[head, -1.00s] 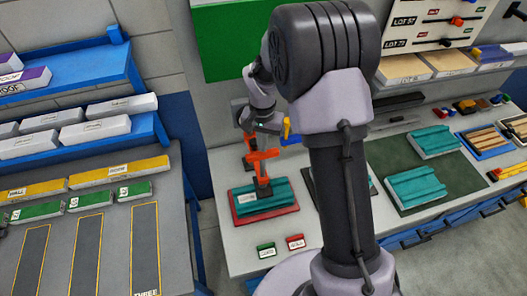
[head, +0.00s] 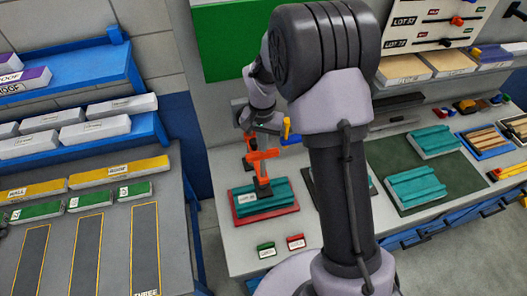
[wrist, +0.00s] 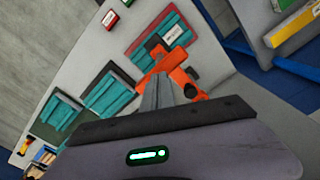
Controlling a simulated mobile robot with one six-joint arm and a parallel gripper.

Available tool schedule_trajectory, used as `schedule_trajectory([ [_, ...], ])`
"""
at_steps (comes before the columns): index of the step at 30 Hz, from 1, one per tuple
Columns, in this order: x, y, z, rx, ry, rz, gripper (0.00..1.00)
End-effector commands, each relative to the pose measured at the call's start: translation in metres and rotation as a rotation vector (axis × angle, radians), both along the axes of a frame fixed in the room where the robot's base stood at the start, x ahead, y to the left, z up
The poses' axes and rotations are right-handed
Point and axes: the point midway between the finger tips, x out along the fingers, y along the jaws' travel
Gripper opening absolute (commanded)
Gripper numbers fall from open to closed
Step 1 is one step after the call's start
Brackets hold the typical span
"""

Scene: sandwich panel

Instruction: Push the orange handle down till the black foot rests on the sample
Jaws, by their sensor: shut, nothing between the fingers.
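The orange handle (head: 263,155) belongs to an upright clamp above a teal ribbed sample (head: 277,193) on a red base (head: 240,217). The black foot (head: 263,187) shows at the clamp's lower end over the sample; whether it touches cannot be told. My gripper (head: 248,132) is just above and behind the orange handle in the head view. In the wrist view my gripper (wrist: 165,90) is shut and empty, its fingers overlapping the orange handle (wrist: 170,62). Contact between them cannot be told. The sample (wrist: 155,42) also shows behind the handle there.
Small green (head: 266,249) and red (head: 296,241) labelled blocks lie in front of the base. More teal panels (head: 418,187) lie on a dark green mat to the right. A shelf with labelled bars stands left, across a gap. My arm hides part of the bench.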

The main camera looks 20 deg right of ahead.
Motion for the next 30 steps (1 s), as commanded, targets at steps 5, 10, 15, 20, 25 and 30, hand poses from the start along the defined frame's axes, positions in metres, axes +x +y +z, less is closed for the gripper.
schedule_trajectory([
  [5,0.0,0.0,-0.004,0.0,0.0,0.0,0.0],
  [10,0.0,0.0,-0.009,0.0,0.0,0.0,0.0],
  [15,0.0,0.0,-0.015,0.0,0.0,0.0,0.0],
  [20,0.0,0.0,-0.019,0.0,0.0,0.0,0.0],
  [25,0.0,0.0,-0.025,0.0,0.0,0.0,0.0],
  [30,0.0,0.0,-0.03,0.0,0.0,0.0,0.0],
])
